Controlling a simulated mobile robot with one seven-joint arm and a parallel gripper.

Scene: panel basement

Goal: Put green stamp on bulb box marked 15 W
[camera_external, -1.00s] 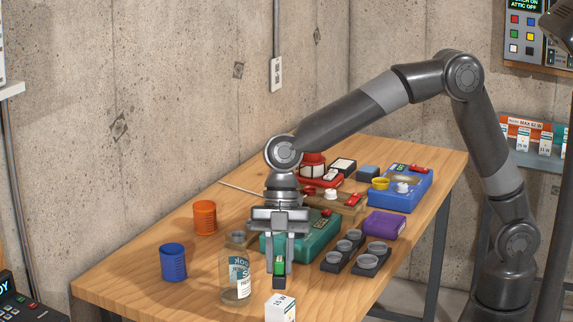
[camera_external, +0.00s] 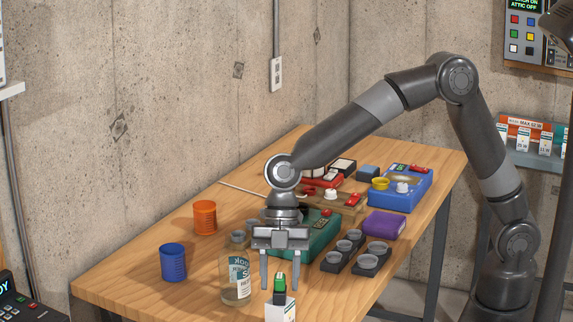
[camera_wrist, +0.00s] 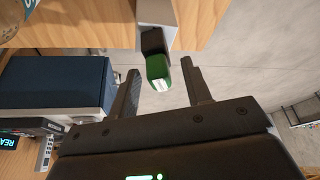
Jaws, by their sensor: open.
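The green stamp (camera_external: 280,282), with a green top and a black lower part, stands on the white bulb box (camera_external: 280,310) at the front edge of the table. The marking on the box is too small to read. In the wrist view the green stamp (camera_wrist: 158,70) lies between and just beyond the fingertips, against the pale box (camera_wrist: 157,14). My gripper (camera_external: 284,287) is open, its fingers spread on either side of the stamp with gaps visible. In the wrist view my gripper (camera_wrist: 160,82) is also open and empty.
A glass jar (camera_external: 236,278) stands close to the left of my gripper, with a blue cup (camera_external: 173,262) and orange cup (camera_external: 205,217) farther left. Dark trays with round wells (camera_external: 371,258) lie to the right. A teal case (camera_external: 318,228) is behind.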

